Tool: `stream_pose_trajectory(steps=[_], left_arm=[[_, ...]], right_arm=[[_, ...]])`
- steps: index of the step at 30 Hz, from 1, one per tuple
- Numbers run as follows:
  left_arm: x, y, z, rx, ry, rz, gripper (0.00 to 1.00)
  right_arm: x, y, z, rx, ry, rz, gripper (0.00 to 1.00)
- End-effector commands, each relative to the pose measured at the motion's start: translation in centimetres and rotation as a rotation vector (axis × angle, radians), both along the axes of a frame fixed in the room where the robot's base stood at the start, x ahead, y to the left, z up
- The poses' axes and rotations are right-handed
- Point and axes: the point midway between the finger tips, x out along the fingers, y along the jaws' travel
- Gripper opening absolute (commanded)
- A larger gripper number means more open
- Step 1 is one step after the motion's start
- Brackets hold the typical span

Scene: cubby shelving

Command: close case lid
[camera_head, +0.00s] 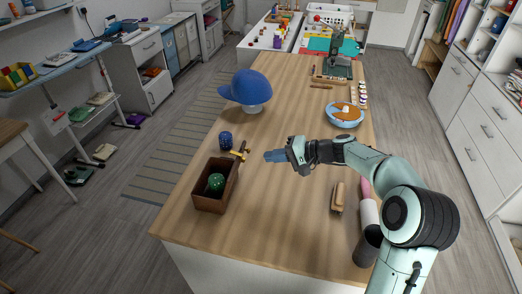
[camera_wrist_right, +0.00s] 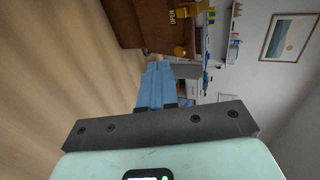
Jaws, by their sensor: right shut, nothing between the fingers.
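The brown case (camera_head: 208,205) stands on the near left of the wooden table. It is open at the top, and a green ball (camera_head: 216,182) shows inside. Which of its panels is the lid is hard to tell. In the right wrist view, the case's brown side (camera_wrist_right: 130,22) carries gold "OPEN" lettering, with a gold-coloured piece (camera_wrist_right: 181,50) beside it. My right gripper (camera_head: 268,156) is shut and empty, its blue fingers pointing left. It is to the right of the case, apart from it. The fingers (camera_wrist_right: 155,80) also show in the wrist view. My left gripper is out of view.
A gold-coloured item (camera_head: 240,152) and a dark blue cup-like object (camera_head: 225,140) sit by the case's far end. A blue cap (camera_head: 246,88) is farther back. A brush (camera_head: 338,196) and a blue bowl (camera_head: 345,115) are on the right.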

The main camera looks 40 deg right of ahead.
Motion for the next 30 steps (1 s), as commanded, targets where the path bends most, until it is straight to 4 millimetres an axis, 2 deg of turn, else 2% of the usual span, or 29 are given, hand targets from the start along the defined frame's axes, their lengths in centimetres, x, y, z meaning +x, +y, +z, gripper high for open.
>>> stream_pose_trajectory(steps=[3, 9, 23, 30], left_arm=[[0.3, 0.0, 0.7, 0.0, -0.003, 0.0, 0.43], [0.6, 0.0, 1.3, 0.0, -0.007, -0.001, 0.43], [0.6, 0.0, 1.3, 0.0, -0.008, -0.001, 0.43], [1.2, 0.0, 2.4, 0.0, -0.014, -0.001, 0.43]], right_arm=[[1.6, 1.2, 0.5, 0.002, -0.003, 0.002, 0.0], [3.1, 2.1, 0.8, 0.0, -0.001, -0.001, 0.0], [3.2, 2.3, 0.7, -0.002, 0.002, -0.001, 0.0], [3.2, 2.2, 1.4, -0.032, 0.036, 0.0, 0.0]])
